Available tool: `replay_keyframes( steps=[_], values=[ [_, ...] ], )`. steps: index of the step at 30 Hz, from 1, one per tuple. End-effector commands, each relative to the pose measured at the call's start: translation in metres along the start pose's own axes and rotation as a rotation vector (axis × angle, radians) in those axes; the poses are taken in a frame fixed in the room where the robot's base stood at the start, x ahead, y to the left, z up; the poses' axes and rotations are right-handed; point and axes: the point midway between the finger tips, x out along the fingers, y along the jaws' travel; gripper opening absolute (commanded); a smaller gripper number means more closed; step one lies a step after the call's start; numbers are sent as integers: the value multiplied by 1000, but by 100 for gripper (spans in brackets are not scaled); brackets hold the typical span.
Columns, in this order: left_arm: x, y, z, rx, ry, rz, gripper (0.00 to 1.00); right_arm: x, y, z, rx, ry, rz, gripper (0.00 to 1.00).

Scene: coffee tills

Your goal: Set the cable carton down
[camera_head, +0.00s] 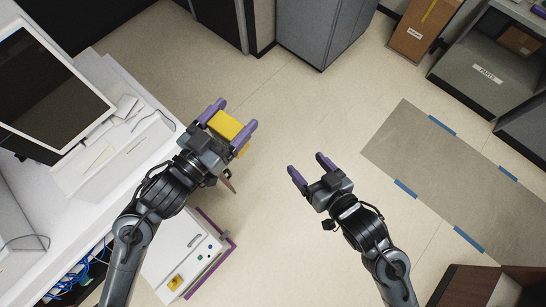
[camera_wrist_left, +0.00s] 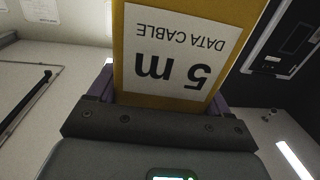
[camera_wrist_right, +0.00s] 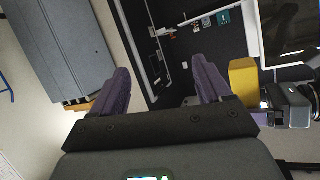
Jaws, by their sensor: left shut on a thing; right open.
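The cable carton (camera_head: 228,128) is a yellow box between the purple fingers of my left gripper (camera_head: 231,117), which is shut on it. In the left wrist view the carton (camera_wrist_left: 140,88) fills the upper middle, with a white label reading "DATA CABLE 5 m", upside down. In the head view it appears over the floor, right of the white desk. In the right wrist view the carton (camera_wrist_right: 243,80) shows at right, by my left gripper. My right gripper (camera_head: 308,168) is open and empty over the floor; its purple fingers (camera_wrist_right: 163,85) stand apart.
A white desk (camera_head: 92,185) with a monitor (camera_head: 45,90) is at left. A white machine (camera_head: 182,262) with a purple edge stands below my left arm. A grey mat (camera_head: 455,175) with blue tape lies at right. Grey cabinets (camera_head: 320,35) and a shelf (camera_head: 485,75) line the back.

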Motion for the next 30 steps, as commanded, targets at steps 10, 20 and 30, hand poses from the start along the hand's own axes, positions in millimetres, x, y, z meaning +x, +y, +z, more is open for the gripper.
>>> replay_keyframes(
  steps=[10, 20, 30],
  values=[
    [0, 0, 0, 0, 1, 0, 45, -7, -98, -56, -160, 320, -434, 78],
    [0, 0, 0, 0, 1, 0, 45, 5, -104, -70, -237, 335, -456, 78],
    [0, 0, 0, 0, 1, 0, 45, 48, -128, -84, -236, 336, -457, 78]
  ],
)
